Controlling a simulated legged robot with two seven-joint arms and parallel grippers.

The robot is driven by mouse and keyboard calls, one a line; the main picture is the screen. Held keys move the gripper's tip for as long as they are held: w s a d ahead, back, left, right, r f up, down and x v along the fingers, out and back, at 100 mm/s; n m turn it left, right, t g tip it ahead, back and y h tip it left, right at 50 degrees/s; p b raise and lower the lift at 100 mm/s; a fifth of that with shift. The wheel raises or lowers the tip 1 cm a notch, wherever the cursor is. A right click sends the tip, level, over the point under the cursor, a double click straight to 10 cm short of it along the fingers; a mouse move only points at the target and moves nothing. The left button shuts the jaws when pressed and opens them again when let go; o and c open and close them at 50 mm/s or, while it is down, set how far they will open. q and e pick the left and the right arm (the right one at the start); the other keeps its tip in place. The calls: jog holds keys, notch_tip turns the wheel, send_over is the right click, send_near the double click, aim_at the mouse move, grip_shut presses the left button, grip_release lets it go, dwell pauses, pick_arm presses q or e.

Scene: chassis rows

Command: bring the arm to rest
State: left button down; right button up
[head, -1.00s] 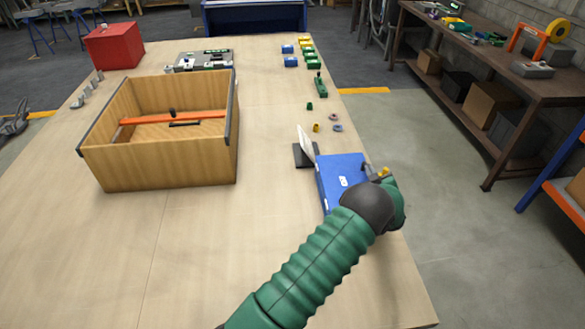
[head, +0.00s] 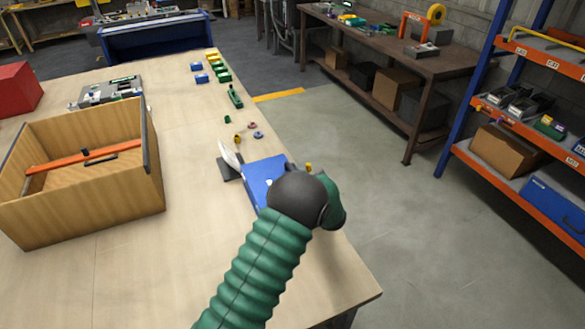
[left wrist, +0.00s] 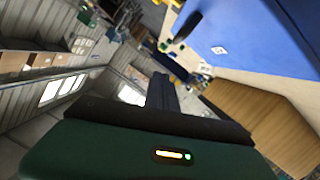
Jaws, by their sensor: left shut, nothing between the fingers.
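My left arm, in a green ribbed sleeve (head: 258,262) with a dark grey joint, reaches up from the bottom of the head view. It bends beside the blue bin (head: 262,178) at the table's right edge and hides part of it. The fingers are mostly hidden behind the joint in the head view. In the left wrist view my left gripper (left wrist: 164,92) is shut and empty, its dark fingers together beyond the green housing. A blue surface (left wrist: 265,35) fills the upper right there. My right gripper is in neither view.
An open wooden crate (head: 150,172) stands on the table's left, with an orange bar inside. Several small coloured parts (head: 222,75) line the table's far right side. Clear floor (head: 365,170) lies between the table, a workbench (head: 465,62) and orange shelving (head: 520,130).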

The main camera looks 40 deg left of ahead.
pick_arm(q)
jog(key=s+d+m+h, duration=0.3)
jog(key=d+m+h, duration=0.2)
jog(key=d, duration=0.5)
jog(key=s+d+m+h, duration=0.3)
jog(key=d+m+h, duration=0.25)
jog(key=d, duration=0.35)
jog(key=s+d+f+m+g+h, duration=0.1)
jog(key=s+d+m+g, duration=0.1)
jog(key=s, duration=0.9)
jog(key=s+d+f+m+g+h, duration=0.1)
jog(key=s+d+f+m+g, duration=0.1)
jog(key=s, duration=1)
jog(key=shift+d+m+g, duration=0.85)
jog(key=shift+g, duration=0.15)
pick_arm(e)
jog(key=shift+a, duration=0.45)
pick_arm(q)
jog(key=shift+a+f, duration=0.15)
jog(key=shift+a, duration=0.1)
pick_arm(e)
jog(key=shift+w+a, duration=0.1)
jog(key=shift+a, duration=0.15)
